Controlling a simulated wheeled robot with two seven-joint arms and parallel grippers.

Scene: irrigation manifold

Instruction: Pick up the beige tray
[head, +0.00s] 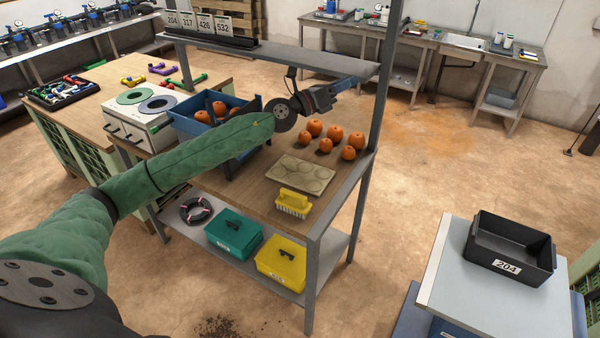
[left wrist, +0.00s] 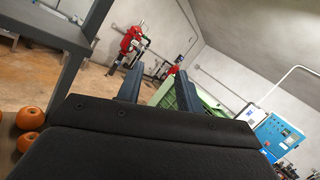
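My left gripper (head: 350,82) is above the bench, beyond the tray and near the overhead shelf, pointing away to the right. In the left wrist view its two fingers (left wrist: 158,90) stand apart with nothing visible between them. It is clear of the tray. My right gripper is in neither view.
Several oranges (head: 335,131) sit behind the tray, and a yellow brush (head: 294,203) lies just in front of it. A blue bin (head: 182,121) with oranges stands left. A grey post (head: 383,80) rises at the bench's right. A black crate (head: 510,247) stands on a separate table.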

